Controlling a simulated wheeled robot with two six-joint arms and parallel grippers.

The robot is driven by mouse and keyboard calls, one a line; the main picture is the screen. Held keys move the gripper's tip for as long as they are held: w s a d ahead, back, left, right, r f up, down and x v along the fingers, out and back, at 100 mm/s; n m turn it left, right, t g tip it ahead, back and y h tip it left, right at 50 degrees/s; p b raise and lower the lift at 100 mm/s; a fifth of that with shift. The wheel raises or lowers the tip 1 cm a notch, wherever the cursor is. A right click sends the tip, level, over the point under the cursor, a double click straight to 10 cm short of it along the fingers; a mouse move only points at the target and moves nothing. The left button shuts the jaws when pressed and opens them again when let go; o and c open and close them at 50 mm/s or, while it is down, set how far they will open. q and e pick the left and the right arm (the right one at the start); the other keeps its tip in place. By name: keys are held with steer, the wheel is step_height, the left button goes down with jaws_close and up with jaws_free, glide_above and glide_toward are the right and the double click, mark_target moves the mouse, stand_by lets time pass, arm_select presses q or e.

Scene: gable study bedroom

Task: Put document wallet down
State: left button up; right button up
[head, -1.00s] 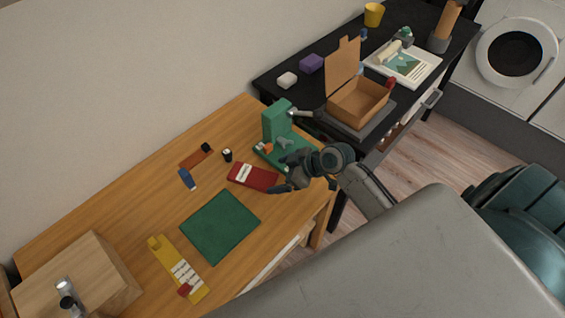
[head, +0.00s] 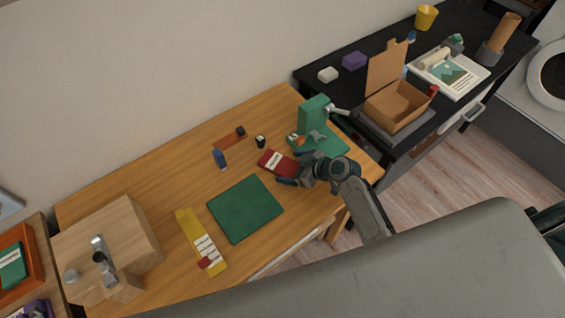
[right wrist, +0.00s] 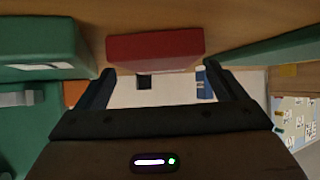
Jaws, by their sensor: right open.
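The document wallet appears to be the flat red item with a white label (head: 278,163), lying on the wooden desk (head: 160,195). My right gripper (head: 282,182) is open, just beside the wallet's front edge and low over the desk. In the right wrist view the red wallet (right wrist: 155,50) shows edge-on against the wood, beyond the two spread fingers (right wrist: 165,85). Nothing is held between them. My left gripper is not in view.
A green stand (head: 314,113) with small items is close behind my right gripper. A green mat (head: 244,209), a yellow strip (head: 190,225), a blue item (head: 219,159) and a wooden block (head: 130,228) are on the desk. An open cardboard box (head: 397,105) stands on the black desk.

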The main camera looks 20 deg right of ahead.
steer(key=shift+x, duration=0.95)
steer(key=c, duration=1.2)
steer(key=shift+r, duration=0.15)
steer(key=shift+c, duration=0.2)
